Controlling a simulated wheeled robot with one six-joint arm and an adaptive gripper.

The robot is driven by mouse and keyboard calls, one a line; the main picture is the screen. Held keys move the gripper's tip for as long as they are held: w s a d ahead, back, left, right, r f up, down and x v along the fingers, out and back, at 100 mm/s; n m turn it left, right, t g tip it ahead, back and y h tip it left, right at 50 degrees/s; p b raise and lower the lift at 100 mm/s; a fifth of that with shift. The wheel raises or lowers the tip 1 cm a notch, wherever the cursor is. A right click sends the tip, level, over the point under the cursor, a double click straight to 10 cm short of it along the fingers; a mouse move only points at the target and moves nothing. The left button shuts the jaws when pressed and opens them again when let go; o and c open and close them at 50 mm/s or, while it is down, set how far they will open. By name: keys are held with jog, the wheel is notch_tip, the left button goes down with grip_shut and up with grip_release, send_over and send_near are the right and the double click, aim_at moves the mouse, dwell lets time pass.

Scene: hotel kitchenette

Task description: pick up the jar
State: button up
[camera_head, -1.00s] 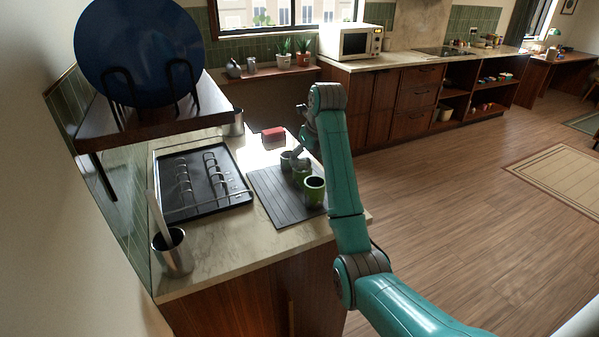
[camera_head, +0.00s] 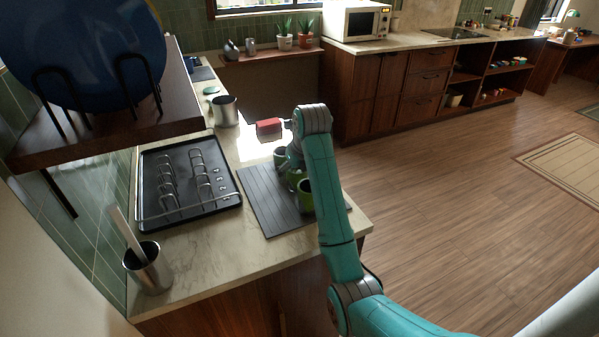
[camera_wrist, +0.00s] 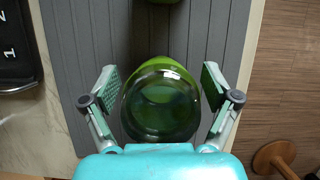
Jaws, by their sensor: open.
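A green glass jar (camera_wrist: 162,98) stands between the two fingers of my gripper (camera_wrist: 161,88) in the wrist view, seen from above. The fingers are open, one on each side of it, and a gap shows on both sides. Part of a second green vessel (camera_wrist: 163,1) shows at the top edge of that view.
A black tray with a wire rack (camera_head: 215,204) lies left of the mat. Metal canisters stand at the front (camera_head: 150,272) and back (camera_head: 224,111) of the counter. A red block (camera_head: 269,126) is behind my wrist. A wall shelf holding a blue plate (camera_head: 85,50) overhangs the left side.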

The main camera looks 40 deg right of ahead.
jog(key=c, duration=1.3)
jog(key=shift+c, duration=0.3)
jog(key=shift+d+r, duration=0.1)
jog(key=shift+r, duration=0.05)
